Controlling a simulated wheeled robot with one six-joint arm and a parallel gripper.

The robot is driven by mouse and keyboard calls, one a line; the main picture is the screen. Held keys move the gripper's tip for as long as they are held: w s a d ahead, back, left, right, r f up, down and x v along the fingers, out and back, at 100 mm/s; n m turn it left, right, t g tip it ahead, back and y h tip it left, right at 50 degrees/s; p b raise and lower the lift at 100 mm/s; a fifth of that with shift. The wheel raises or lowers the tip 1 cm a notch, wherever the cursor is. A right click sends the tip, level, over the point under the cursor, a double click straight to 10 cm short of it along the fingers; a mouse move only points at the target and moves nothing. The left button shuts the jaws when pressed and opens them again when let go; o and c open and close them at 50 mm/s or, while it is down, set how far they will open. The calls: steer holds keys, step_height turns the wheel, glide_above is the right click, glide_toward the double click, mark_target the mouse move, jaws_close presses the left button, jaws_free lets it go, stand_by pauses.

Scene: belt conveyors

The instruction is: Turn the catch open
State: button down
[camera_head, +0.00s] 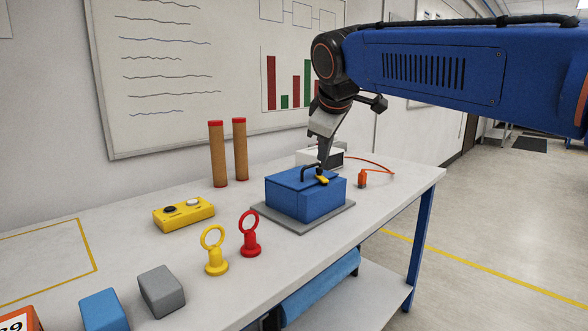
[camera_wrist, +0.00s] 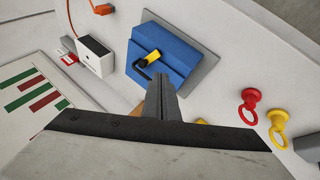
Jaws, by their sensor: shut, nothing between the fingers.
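A blue box (camera_head: 306,200) with a lid stands on a grey plate (camera_head: 275,216) near the table's right end. A dark handle (camera_head: 307,173) stands on its lid. A small yellow catch (camera_head: 322,180) is at the lid's front edge. In the wrist view the box (camera_wrist: 172,62) shows with the yellow catch (camera_wrist: 153,56) beside the dark handle (camera_wrist: 143,70). My gripper (camera_head: 323,166) is shut and empty, pointing down just above the lid by the catch. In the wrist view my gripper's fingers (camera_wrist: 161,82) are together beside the box. I cannot tell whether they touch the catch.
A white device (camera_head: 335,156) with a red cable and an orange plug (camera_head: 362,179) lie behind the box. Yellow (camera_head: 216,262) and red (camera_head: 250,240) ring pieces, a yellow button box (camera_head: 184,214) and two brown posts (camera_head: 218,155) stand left of it.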

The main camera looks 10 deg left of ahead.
steer(key=shift+m+y, duration=0.5)
steer(key=shift+m, duration=0.1)
steer(key=x, duration=0.5)
steer(key=a+x, duration=0.1)
steer(key=x, duration=0.2)
steer(key=shift+s+a+f, duration=0.15)
steer(key=shift+s+f, duration=0.05)
steer(key=w, duration=0.1)
steer(key=w+d, duration=0.1)
steer(key=w, duration=0.1)
steer(key=shift+f, duration=0.1)
steer(key=shift+w+d, duration=0.1)
steer(key=shift+w, duration=0.45)
